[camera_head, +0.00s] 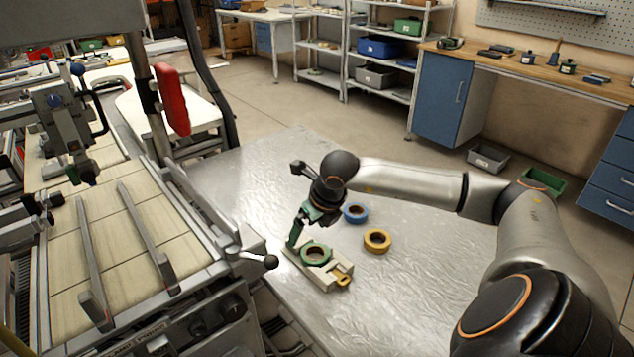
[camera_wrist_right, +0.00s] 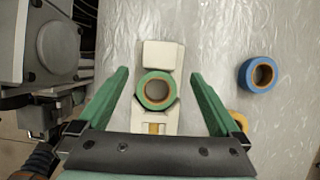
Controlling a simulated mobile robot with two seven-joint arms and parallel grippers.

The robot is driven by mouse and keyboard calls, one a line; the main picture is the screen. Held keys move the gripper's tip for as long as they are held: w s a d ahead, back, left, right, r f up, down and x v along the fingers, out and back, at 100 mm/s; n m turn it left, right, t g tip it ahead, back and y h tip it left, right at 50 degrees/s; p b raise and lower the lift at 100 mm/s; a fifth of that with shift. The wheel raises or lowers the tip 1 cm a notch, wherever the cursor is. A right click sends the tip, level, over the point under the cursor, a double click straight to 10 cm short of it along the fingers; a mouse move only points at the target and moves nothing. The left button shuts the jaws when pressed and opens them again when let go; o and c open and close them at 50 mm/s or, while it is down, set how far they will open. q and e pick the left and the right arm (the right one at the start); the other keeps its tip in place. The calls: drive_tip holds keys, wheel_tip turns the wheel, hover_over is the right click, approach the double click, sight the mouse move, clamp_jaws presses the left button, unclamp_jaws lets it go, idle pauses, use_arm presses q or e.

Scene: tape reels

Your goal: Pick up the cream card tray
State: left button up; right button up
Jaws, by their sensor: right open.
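The cream card tray (camera_head: 322,276) lies on the metal table with a green tape reel (camera_head: 316,252) seated in it. In the right wrist view the tray (camera_wrist_right: 163,55) stands lengthwise in the picture, with the green reel (camera_wrist_right: 156,91) at its middle. A yellow piece (camera_head: 343,280) shows at the tray's near end. My right gripper (camera_head: 300,236) is open at the tray's far-left end. In the right wrist view its two green fingers (camera_wrist_right: 160,85) lie to either side of the tray, with clear gaps. My left gripper does not show.
A blue tape reel (camera_head: 355,214) and a yellow tape reel (camera_head: 377,241) lie to the right of the tray on the metal table (camera_head: 420,300). A machine with a lever knob (camera_head: 270,261) stands close on the left. The table's right side is clear.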

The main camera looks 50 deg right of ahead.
sight(303, 242)
drive_tip(key=x, duration=0.5)
drive_tip(key=shift+a+p, duration=0.1)
drive_tip(key=shift+p, duration=0.25)
drive_tip(key=shift+c, duration=0.4)
clamp_jaws()
